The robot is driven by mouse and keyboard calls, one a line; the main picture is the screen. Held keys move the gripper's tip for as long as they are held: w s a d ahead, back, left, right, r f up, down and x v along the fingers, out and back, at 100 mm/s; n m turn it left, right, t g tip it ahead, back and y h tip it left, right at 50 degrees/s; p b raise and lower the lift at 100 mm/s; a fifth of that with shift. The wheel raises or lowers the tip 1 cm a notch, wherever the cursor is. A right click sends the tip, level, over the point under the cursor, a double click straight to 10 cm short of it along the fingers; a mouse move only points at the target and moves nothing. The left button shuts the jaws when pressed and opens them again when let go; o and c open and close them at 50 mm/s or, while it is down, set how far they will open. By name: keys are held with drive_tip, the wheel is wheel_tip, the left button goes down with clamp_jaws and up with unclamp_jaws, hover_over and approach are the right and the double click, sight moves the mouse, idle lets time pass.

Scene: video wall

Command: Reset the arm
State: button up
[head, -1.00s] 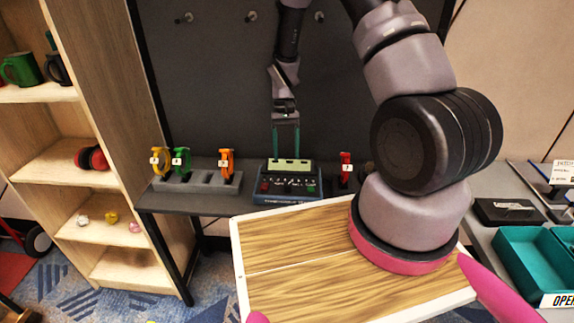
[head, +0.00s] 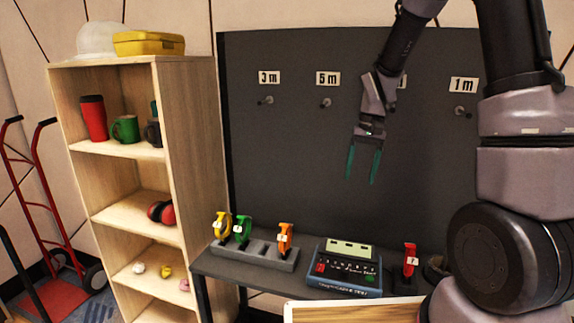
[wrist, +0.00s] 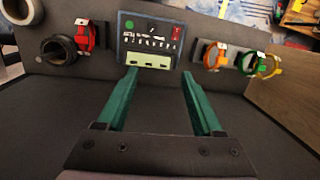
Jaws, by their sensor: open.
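My gripper (head: 362,164) hangs in front of the dark back panel (head: 300,150) in the head view, its two green fingers apart and pointing down. Nothing is between them. It is above the small blue-and-black device (head: 345,266) on the dark bench and apart from it. In the wrist view, the open fingers (wrist: 160,92) point toward the same device (wrist: 150,42), which lies beyond the fingertips. My arm comes down from the upper right in the head view and covers part of the panel.
A grey holder (head: 262,256) with yellow, green and orange tagged items stands left of the device. A red tagged item (head: 410,262) stands to its right. A wooden shelf (head: 180,150) is at left. Panel pegs (head: 326,103) carry distance labels. Space around my gripper looks clear.

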drive_tip(key=s+d+r+m+t, duration=0.1)
drive_tip(key=s+d+r+t, duration=0.2)
drive_tip(key=s+r, duration=1.5)
wheel_tip(320, 180, up, 4)
drive_tip(key=t, duration=0.4)
drive_tip(key=shift+s+d+f+m+t+y, duration=0.2)
drive_tip(key=shift+d+f+m+t+y, duration=0.1)
drive_tip(key=shift+t, duration=0.1)
